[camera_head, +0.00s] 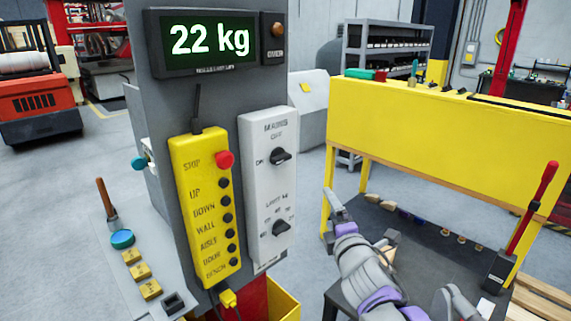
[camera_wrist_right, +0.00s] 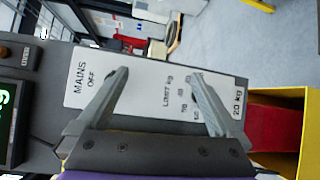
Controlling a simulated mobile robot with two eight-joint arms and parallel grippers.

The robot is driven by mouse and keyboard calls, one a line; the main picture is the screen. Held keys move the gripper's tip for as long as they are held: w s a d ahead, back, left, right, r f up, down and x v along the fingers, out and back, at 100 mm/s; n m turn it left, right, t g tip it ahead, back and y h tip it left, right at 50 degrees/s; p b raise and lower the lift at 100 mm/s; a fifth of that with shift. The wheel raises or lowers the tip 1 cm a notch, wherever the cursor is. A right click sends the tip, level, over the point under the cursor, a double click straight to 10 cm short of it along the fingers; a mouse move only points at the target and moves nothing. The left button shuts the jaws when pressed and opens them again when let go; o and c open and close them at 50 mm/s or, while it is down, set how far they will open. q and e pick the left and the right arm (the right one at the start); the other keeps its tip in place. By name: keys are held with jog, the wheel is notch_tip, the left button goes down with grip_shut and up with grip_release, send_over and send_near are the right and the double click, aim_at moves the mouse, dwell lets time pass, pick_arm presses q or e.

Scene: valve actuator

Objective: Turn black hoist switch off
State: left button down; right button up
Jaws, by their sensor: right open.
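The black mains switch (camera_head: 280,156) is a rotary knob on the upper half of a white panel (camera_head: 254,190) marked MAINS, with OFF above and ON to its left. Its exact pointer direction is hard to tell. A second black knob (camera_head: 281,228), marked LIMIT kg, sits below it. My right gripper (camera_head: 357,214) is open and empty, right of the panel and apart from it in the head view. In the right wrist view its spread fingers (camera_wrist_right: 158,76) lie in front of the sideways panel (camera_wrist_right: 150,82), and both knobs are hidden there. My left gripper is not in view.
A yellow pendant (camera_head: 205,205) with a red stop button hangs left of the panel. A display (camera_head: 210,40) above reads 22 kg. A yellow-sided bench (camera_head: 415,130) stands right, with a red-handled lever (camera_head: 533,205). A yellow bin (camera_head: 285,303) is below the panel.

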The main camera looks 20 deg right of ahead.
aim_at(284, 160)
jog(key=w+r+n+t+y, duration=0.15)
jog(key=r+n+y, duration=0.25)
jog(key=n, duration=0.4)
jog(key=w+r+n+t+y, duration=0.1)
jog(key=w+r+n+y, duration=0.25)
jog(key=n, duration=0.45)
jog(key=w+a+n+y, duration=0.1)
jog(key=w+n, duration=0.1)
jog(key=w, duration=0.1)
jog(key=w+a+n+g+y, duration=0.1)
jog(key=w+a+n, duration=0.1)
jog(key=w+n, duration=0.1)
jog(key=w+a+n+g+y, duration=0.1)
jog(key=w+a+n, duration=0.1)
jog(key=w, duration=0.1)
jog(key=shift+w+r+n, duration=0.1)
jog(key=shift+w+n, duration=0.05)
jog(key=shift+n, duration=0.15)
jog(key=c, duration=1.3)
